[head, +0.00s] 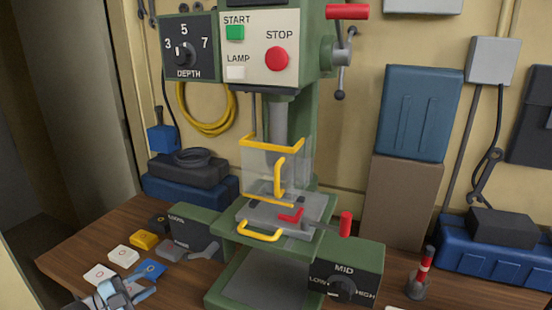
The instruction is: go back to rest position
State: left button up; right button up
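My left gripper (146,286) is at the bottom left, low over the near left part of the wooden bench. My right gripper is not in view.
A green drill press (297,130) with a clear guard and red-handled clamp stands mid-bench. White blocks (124,256) and a yellow block (144,240) lie at left. A red-banded tool (424,268) stands at right. Blue cases (495,262) line the back.

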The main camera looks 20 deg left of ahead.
pick_arm(q)
jog(key=s+d+f+n+y+p, duration=0.1)
jog(key=d, duration=0.1)
jog(key=s+d+f+n+y+p, duration=0.1)
jog(key=d+n, duration=0.1)
jog(key=s+d+f+n+y+p, duration=0.1)
jog(key=d+f, duration=0.1)
jog(key=shift+s+n, duration=0.15)
jog(key=shift+n, duration=0.25)
jog(key=s+d+f+n+g+y+p, duration=0.1)
jog(key=s+d+n+p, duration=0.3)
jog(key=d, duration=0.7)
jog(key=s+d+f+n+g+y+p, duration=0.2)
jog(key=s+d+n, duration=0.4)
jog(key=d, duration=0.6)
jog(key=shift+s+g+y+p, duration=0.4)
jog(key=shift+s+g+p, duration=0.45)
jog(key=shift+s+g, duration=0.2)
